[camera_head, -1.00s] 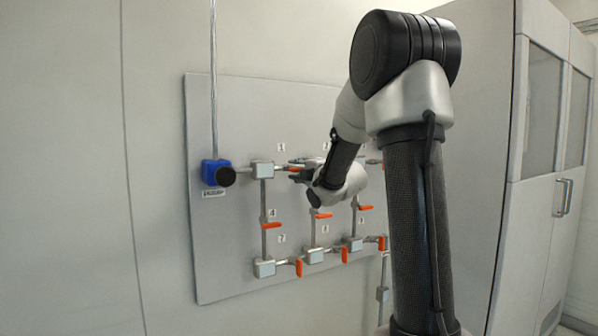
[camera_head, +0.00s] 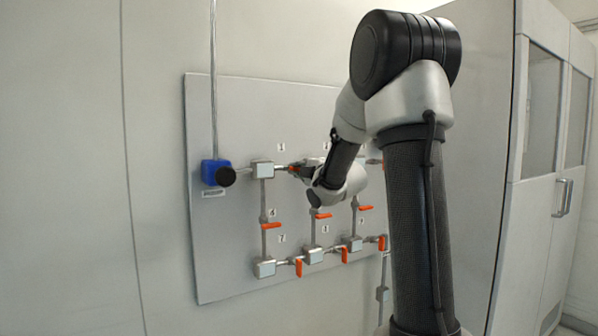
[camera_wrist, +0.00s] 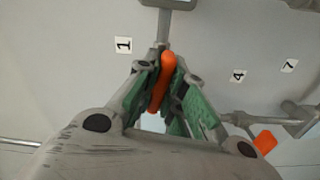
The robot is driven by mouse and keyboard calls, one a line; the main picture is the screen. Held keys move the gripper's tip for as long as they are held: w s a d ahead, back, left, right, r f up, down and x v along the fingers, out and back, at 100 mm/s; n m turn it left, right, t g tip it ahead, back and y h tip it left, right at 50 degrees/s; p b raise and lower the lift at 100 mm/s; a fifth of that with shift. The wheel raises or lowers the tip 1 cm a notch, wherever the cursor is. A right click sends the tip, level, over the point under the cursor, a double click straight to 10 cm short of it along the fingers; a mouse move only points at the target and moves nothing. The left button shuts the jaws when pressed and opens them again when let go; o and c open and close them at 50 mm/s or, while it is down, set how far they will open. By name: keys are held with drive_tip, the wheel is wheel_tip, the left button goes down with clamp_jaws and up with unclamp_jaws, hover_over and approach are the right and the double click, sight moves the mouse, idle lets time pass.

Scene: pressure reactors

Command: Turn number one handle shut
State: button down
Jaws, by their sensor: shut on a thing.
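The number one handle (camera_wrist: 161,80) is orange and sits between the fingers of my gripper (camera_wrist: 163,88) in the wrist view, beside the label "1" (camera_wrist: 123,45). The fingers with green pads are shut on it. The handle lies roughly in line with its grey pipe (camera_wrist: 162,30), slightly tilted in that view. In the head view, my gripper (camera_head: 299,170) is at the top row of the panel, right of the top left grey block (camera_head: 263,170). Only a small orange part of the handle (camera_head: 292,169) shows there; the gripper hides the rest.
The grey panel (camera_head: 225,265) carries pipes and several other orange handles, such as one below the top left block (camera_head: 271,226) and one at the bottom (camera_head: 299,267). A blue device with a black knob (camera_head: 215,172) is at the left. A tall cabinet (camera_head: 545,190) stands right.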

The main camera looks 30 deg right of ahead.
drive_tip(key=m, duration=1.1)
drive_tip(key=shift+m, duration=0.4)
drive_tip(key=shift+f+m, duration=0.1)
drive_tip(key=shift+m, duration=1.8)
drive_tip(key=c, duration=1.5)
unclamp_jaws()
